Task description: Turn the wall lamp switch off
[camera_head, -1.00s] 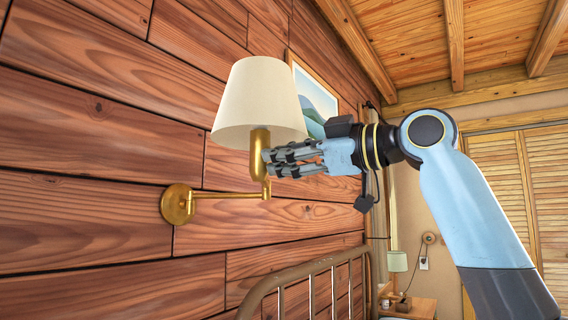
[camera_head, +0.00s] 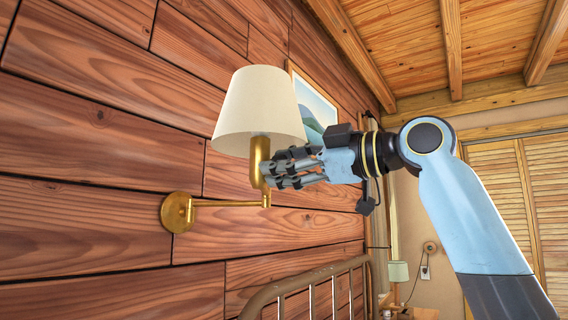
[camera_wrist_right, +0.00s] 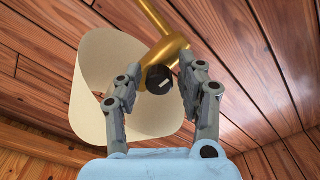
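The wall lamp has a cream shade (camera_head: 260,105), a brass body (camera_head: 260,160) and a brass arm on a round wall plate (camera_head: 177,212). In the right wrist view, its switch is a round black knob (camera_wrist_right: 160,79) with a pale mark, set on the brass body (camera_wrist_right: 167,48). My right gripper (camera_head: 268,169) is at the lamp body, below the shade. In the wrist view, the right gripper's fingers (camera_wrist_right: 160,66) stand apart on either side of the knob, with gaps; I cannot tell whether one touches it. My left gripper is not in view.
The plank wall (camera_head: 90,140) is close behind the lamp. A metal bed frame (camera_head: 310,285) stands below. A framed picture (camera_head: 315,105) hangs behind the lamp, and a small lamp (camera_head: 398,271) stands far back. Space left of the lamp is clear.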

